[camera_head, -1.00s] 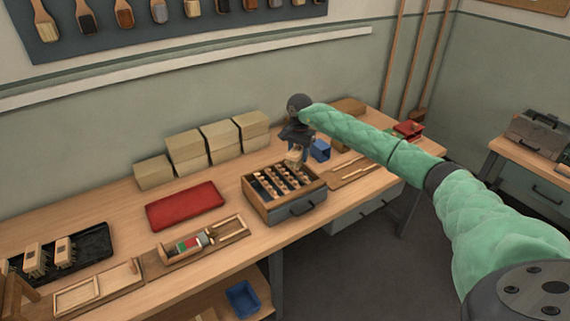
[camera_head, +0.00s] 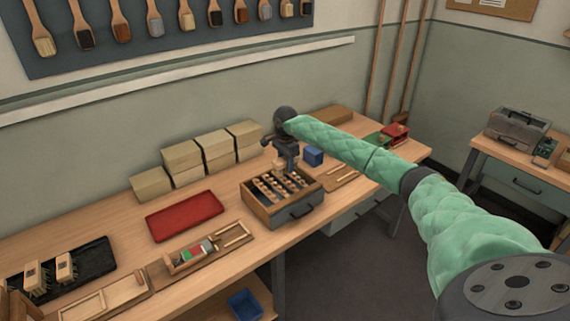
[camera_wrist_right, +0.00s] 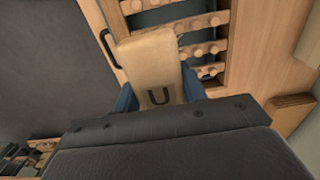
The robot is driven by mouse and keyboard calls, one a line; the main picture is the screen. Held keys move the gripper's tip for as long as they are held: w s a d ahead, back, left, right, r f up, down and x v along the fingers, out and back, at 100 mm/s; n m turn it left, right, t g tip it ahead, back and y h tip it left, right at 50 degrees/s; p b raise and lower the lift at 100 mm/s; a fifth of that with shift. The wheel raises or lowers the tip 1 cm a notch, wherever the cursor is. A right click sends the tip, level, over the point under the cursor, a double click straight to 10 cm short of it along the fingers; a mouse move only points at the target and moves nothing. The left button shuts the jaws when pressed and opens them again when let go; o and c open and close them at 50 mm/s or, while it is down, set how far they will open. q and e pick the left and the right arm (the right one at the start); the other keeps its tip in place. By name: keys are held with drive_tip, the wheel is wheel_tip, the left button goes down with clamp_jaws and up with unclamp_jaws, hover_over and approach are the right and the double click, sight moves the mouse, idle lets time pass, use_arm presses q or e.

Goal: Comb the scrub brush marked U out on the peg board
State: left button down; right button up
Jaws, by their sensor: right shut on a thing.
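The scrub brush (camera_wrist_right: 150,58) is a pale wooden block with a dark U on it, in the right wrist view. My right gripper (camera_head: 284,161) is shut on it, with fingers at both sides of the block. The peg board (camera_head: 311,197) is a wooden box with rows of light pegs over dark strips and a dark handle in front. In the right wrist view the brush lies over or against the peg rows (camera_wrist_right: 203,49). My left gripper is out of view.
A red mat (camera_head: 184,216) lies left of the peg board, with stacked tan boxes (camera_head: 181,155) behind. A small blue box (camera_head: 313,156) stands behind the peg board. A black tray (camera_head: 92,262) holds other brushes at the far left. A wooden holder (camera_head: 211,250) lies in front.

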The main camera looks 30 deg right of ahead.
sight(286, 172)
drive_tip(key=shift+a+f, duration=0.1)
drive_tip(key=shift+a, duration=0.1)
drive_tip(key=shift+f, duration=0.2)
drive_tip(key=f, duration=0.3)
drive_tip(key=shift+d+f, duration=0.2)
drive_tip(key=shift+f, duration=0.2)
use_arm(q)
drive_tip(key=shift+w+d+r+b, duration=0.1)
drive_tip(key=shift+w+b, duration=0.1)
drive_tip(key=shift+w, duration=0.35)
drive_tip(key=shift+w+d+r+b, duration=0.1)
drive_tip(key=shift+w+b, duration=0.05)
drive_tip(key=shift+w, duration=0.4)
use_arm(e)
wheel_tip(286, 172, down, 2)
drive_tip(key=shift+f, duration=0.15)
